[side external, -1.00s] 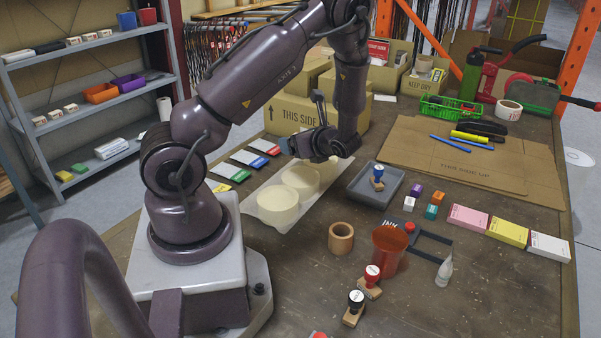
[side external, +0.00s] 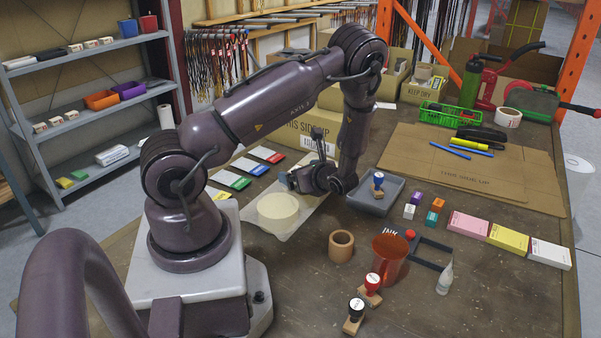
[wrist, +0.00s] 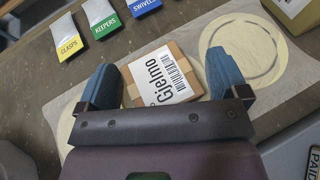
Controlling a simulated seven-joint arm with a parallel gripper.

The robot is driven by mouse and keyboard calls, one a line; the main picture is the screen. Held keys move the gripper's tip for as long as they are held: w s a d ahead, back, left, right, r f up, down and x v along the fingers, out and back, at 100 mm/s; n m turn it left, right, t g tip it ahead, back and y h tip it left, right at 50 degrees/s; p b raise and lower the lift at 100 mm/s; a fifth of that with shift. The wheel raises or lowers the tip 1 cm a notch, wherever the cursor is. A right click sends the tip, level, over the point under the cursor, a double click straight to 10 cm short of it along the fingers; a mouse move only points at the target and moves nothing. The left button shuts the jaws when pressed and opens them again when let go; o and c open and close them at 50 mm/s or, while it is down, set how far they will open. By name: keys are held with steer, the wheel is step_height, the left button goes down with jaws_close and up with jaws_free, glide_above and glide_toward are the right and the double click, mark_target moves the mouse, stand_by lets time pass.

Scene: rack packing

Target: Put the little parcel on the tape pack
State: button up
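The little parcel (wrist: 165,75) is a brown cardboard box with a white printed label. In the wrist view it sits between my gripper's two blue fingers (wrist: 163,78), turned slightly against them. Narrow gaps show beside it, so my gripper looks open around it. The tape pack (wrist: 205,108) is a pale sheet with round cream rolls. The parcel is over its middle, apparently resting there, with a roll showing on either side. In the side view, my gripper (side external: 301,182) is low over the pack (side external: 255,222); the parcel cannot be made out there.
Yellow, green and blue cards (side external: 241,164) lie beside the pack. A large carton (side external: 292,133) stands behind it. A grey tray with a blue-handled stamp (side external: 377,181) is right of my gripper. A wooden ring (side external: 341,246) and a red cup (side external: 388,262) stand nearer the camera.

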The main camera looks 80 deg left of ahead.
steer(key=shift+o, duration=0.3)
steer(key=shift+r, duration=0.2)
steer(key=v, duration=1.1)
steer(key=s+d+r+n+t+h, duration=0.4)
steer(key=d+r+n+t+h, duration=0.1)
steer(key=d+r, duration=0.5)
steer(key=s+d+r+n+t+h, duration=0.4)
steer(key=d+r+n+h, duration=0.3)
steer(key=d+r, duration=0.3)
step_height(320, 180, up, 5)
steer(key=shift+f+n+t, duration=0.15)
steer(key=shift+n+t, duration=0.55)
steer(key=shift+t, duration=0.2)
